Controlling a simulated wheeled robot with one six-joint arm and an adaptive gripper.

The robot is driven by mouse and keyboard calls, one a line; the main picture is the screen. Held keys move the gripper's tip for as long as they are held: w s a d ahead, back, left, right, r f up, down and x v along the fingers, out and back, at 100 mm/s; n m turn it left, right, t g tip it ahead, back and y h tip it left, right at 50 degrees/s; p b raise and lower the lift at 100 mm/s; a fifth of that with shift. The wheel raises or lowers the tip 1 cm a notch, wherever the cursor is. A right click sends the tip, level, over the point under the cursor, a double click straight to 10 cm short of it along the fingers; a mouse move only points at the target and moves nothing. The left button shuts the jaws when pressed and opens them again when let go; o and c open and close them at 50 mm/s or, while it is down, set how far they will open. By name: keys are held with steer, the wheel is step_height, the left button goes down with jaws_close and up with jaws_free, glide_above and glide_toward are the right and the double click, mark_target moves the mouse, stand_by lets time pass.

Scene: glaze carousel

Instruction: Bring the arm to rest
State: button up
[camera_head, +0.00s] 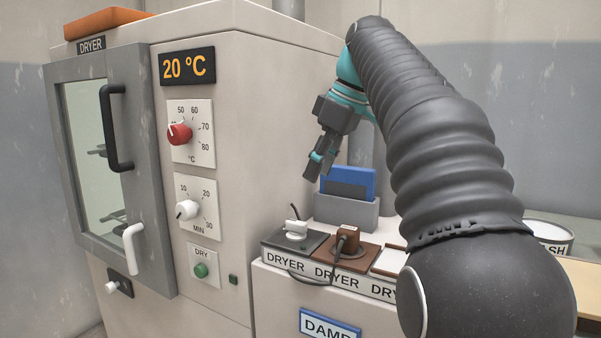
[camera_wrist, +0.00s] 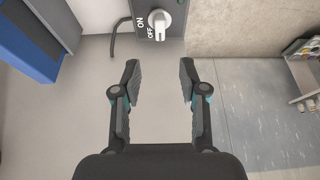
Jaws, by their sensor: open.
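My gripper (camera_head: 322,164) is raised at the front right of the beige dryer cabinet (camera_head: 260,120), above the blue item in its grey holder. In the wrist view my gripper (camera_wrist: 157,82) is open, with its two fingers apart and nothing between them. My arm, in a black ribbed sleeve, reaches up from the lower right and bends down at the top. The gripper looks apart from everything around it.
A blue item (camera_head: 348,182) stands in a grey holder (camera_head: 345,212). An ON/OFF switch (camera_wrist: 159,24) shows ahead of the fingers. The dryer door (camera_head: 146,170) is closed, its display (camera_head: 187,66) reading 20 °C.

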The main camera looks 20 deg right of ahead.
steer(key=s+a+f+m+t+h, duration=0.1)
steer(key=s+f+m, duration=0.3)
steer(key=s+f, duration=0.7)
steer(key=s+a+f+m+t+h, duration=0.1)
steer(key=s+f+m, duration=0.4)
steer(key=s+f, duration=0.6)
step_height(320, 180, down, 8)
steer(key=shift+s+a+f+t+h, duration=0.2)
steer(key=shift+s+a+t+h, duration=0.3)
steer(key=shift+a, duration=0.55)
